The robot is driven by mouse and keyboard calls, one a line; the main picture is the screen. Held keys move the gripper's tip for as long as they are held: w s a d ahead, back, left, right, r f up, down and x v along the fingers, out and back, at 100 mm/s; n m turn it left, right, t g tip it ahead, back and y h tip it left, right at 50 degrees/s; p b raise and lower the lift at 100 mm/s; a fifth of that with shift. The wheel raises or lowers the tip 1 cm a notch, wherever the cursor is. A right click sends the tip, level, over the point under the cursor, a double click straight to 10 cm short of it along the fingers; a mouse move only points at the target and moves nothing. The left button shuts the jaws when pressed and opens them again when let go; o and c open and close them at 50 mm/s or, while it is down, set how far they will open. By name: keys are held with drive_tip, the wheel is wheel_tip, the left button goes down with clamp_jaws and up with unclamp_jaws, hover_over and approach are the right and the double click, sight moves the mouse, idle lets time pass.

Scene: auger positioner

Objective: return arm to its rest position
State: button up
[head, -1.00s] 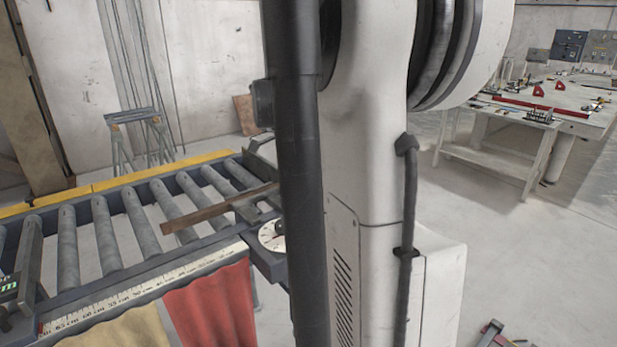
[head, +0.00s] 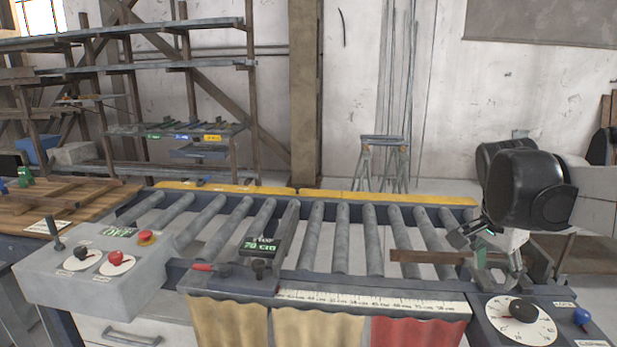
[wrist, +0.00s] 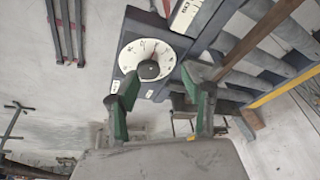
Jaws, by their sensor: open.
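My gripper (head: 484,250) is at the right in the head view, at the right end of the roller conveyor, below my black wrist joint. In the wrist view my gripper (wrist: 160,88) has its two green-sided fingers spread apart, with nothing between them. A white round dial with a black knob (wrist: 149,70) shows beyond the fingertips. The same dial (head: 522,312) is at the lower right in the head view. Part of the gripper is hard to make out against the metal parts behind it.
The roller conveyor (head: 342,235) spans the middle, with a brown bar (head: 425,257) across its right end. A display reading 70 cm (head: 262,246) stands on its front rail. A grey control box (head: 95,268) is at the left. Shelves (head: 190,62) stand behind.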

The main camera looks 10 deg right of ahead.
drive_tip(key=s+a+f+n+t+y, duration=0.1)
drive_tip(key=s+a+f+n+t, duration=0.1)
drive_tip(key=a+n, duration=0.3)
drive_tip(key=s+a+f+n+t+y, duration=0.1)
drive_tip(key=a+n, duration=0.4)
drive_tip(key=a, duration=0.5)
drive_tip(key=s+a+f+n+t+y, duration=0.1)
drive_tip(key=s+a+f+n+t, duration=0.1)
drive_tip(key=a, duration=0.5)
drive_tip(key=s+f+n, duration=0.1)
drive_tip(key=s+n, duration=0.1)
drive_tip(key=s, duration=0.1)
drive_tip(key=shift+s+a+n+t, duration=0.3)
drive_tip(key=shift+s+a+n, duration=0.05)
drive_tip(key=shift+n, duration=0.05)
